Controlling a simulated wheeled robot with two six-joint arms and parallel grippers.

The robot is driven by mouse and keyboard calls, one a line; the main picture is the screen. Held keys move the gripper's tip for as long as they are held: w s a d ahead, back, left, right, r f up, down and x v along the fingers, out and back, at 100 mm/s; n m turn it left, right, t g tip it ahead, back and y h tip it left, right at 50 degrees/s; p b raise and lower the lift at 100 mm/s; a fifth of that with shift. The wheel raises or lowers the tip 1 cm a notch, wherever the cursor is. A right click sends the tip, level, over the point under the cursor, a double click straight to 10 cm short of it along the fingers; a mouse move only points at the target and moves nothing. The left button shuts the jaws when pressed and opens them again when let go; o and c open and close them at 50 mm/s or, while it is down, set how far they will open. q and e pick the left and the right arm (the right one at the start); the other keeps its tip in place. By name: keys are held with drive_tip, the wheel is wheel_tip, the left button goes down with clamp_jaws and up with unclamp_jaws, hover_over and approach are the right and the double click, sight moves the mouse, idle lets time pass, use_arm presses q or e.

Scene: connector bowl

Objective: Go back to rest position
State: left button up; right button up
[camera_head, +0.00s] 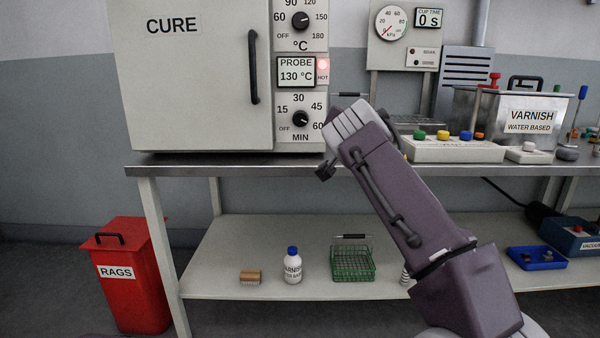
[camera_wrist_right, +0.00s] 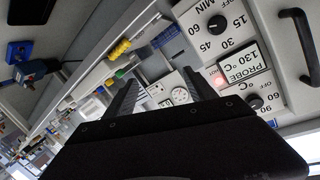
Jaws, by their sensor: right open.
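My right arm (camera_head: 385,190) rises from the lower right in the head view and bends in front of the bench, near the right side of the cure oven. Its gripper is mostly hidden behind the arm there. In the right wrist view the right gripper (camera_wrist_right: 158,92) shows two dark fingers spread apart, with nothing between them. The cure oven (camera_head: 180,90) is shut, its probe display reads 130 °C and the red HOT lamp is lit. Its control panel also shows in the wrist view (camera_wrist_right: 232,75). My left gripper is not in view.
The bench (camera_head: 240,171) holds a connector box with coloured caps (camera_head: 455,149) and a varnish tank (camera_head: 530,117). The lower shelf (camera_head: 220,265) carries a brush (camera_head: 250,277), a varnish bottle (camera_head: 292,267) and a green basket (camera_head: 352,264). A red rags bin (camera_head: 135,285) stands left.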

drive_tip(key=s+d+f+n+g+p, duration=0.1)
drive_tip(key=s+d+f+g+p, duration=0.2)
drive_tip(key=f, duration=0.4)
drive_tip(key=s+d+f+g+p, duration=0.2)
drive_tip(key=d+f+g+p, duration=0.1)
drive_tip(key=f, duration=0.5)
drive_tip(key=s+d+f+n+g+p, duration=0.1)
drive_tip(key=s+d+f+g+p, duration=0.2)
drive_tip(key=f, duration=0.4)
drive_tip(key=s+a+f+n+g+y+p, duration=0.1)
drive_tip(key=s+a+f+n+g+y, duration=0.15)
drive_tip(key=s+f, duration=0.8)
drive_tip(key=s+a+f+n+g+y, duration=0.1)
drive_tip(key=s+f+n+g, duration=0.15)
drive_tip(key=s+f, duration=0.8)
wheel_tip(320, 180, up, 40)
drive_tip(key=p, duration=3.8)
drive_tip(key=shift+s+d, duration=0.15)
drive_tip(key=shift+s, duration=0.15)
